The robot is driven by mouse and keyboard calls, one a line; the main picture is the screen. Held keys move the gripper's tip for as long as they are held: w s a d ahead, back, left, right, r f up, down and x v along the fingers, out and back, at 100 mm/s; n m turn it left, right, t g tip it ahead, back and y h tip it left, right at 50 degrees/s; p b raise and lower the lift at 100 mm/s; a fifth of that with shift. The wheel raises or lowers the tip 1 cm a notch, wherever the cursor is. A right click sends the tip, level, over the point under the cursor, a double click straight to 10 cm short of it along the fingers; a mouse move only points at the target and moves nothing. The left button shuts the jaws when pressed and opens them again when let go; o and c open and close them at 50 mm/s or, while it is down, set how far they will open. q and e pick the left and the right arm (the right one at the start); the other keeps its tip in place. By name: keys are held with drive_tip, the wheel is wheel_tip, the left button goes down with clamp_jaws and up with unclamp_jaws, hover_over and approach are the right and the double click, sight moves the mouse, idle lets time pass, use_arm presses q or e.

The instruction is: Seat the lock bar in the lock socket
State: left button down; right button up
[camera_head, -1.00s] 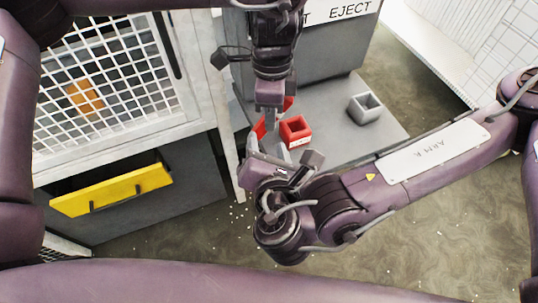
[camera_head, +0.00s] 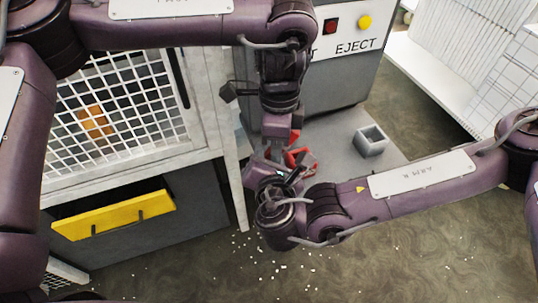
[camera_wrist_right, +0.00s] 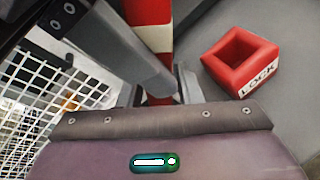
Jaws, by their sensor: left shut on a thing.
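The lock bar, striped red and white, stands in the right wrist view (camera_wrist_right: 152,38); only small red bits show in the head view. My left gripper (camera_head: 277,130) is shut on the bar, its jaws largely hidden. The red lock socket (camera_wrist_right: 241,62), a square open box labelled LOCK, sits on the grey plate right of the bar, apart from it. In the head view the socket (camera_head: 297,157) is partly hidden by my right gripper. My right gripper (camera_wrist_right: 160,92) looks open, with its fingers on both sides of the bar.
A grey open box (camera_head: 370,141) stands on the grey plate (camera_head: 345,170) to the right. The EJECT panel (camera_head: 356,46) is behind. A white mesh guard (camera_head: 120,105) and a yellow-fronted drawer (camera_head: 115,213) are at left. Both arms crowd the socket.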

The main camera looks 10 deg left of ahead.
clamp_jaws()
use_arm(q)
drive_tip(key=c, duration=1.2)
unclamp_jaws()
drive_tip(key=shift+o, duration=0.2)
use_arm(e)
drive_tip(key=shift+r, duration=0.1)
